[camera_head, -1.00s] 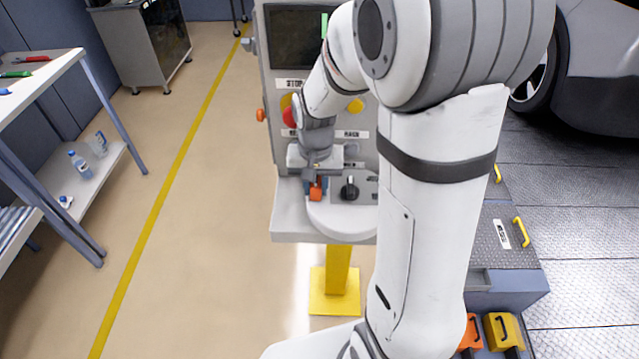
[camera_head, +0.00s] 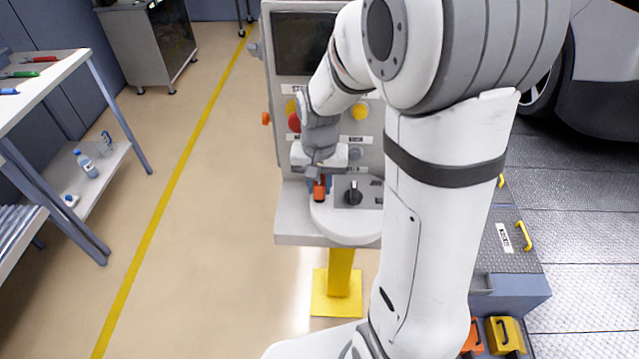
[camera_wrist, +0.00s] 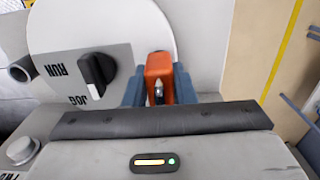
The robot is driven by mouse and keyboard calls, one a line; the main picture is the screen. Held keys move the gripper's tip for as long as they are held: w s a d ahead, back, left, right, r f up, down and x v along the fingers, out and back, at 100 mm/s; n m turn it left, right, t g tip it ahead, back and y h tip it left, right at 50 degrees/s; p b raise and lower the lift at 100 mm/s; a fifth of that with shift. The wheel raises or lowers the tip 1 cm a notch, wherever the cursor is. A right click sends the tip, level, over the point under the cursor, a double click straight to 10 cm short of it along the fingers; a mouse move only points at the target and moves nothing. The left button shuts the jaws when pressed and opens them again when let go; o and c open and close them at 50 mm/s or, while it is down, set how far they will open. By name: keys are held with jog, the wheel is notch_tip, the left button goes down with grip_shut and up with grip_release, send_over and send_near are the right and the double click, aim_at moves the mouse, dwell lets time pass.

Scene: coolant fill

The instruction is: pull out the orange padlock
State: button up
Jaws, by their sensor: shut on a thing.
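The orange padlock (camera_head: 319,193) is at the front of the grey control console, just left of the black selector knob (camera_head: 353,193). In the wrist view the padlock (camera_wrist: 159,75) is between the two blue fingers of my gripper (camera_wrist: 160,88), which are shut on it. A small shiny metal piece shows at the padlock's near end. The knob (camera_wrist: 97,73) sits to the left there, on a plate marked RUN and JOG. In the head view my gripper (camera_head: 319,185) partly covers the padlock. I cannot tell whether its shackle is still through anything.
The console has a dark screen (camera_head: 305,43), a red button (camera_head: 294,123) and yellow buttons (camera_head: 360,111) above my gripper. A round pale plate (camera_head: 345,228) lies around the padlock and knob. A table (camera_head: 40,90) stands left; open floor lies between.

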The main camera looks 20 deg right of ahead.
jog(key=shift+r+p, duration=1.45)
jog(key=shift+r, duration=0.75)
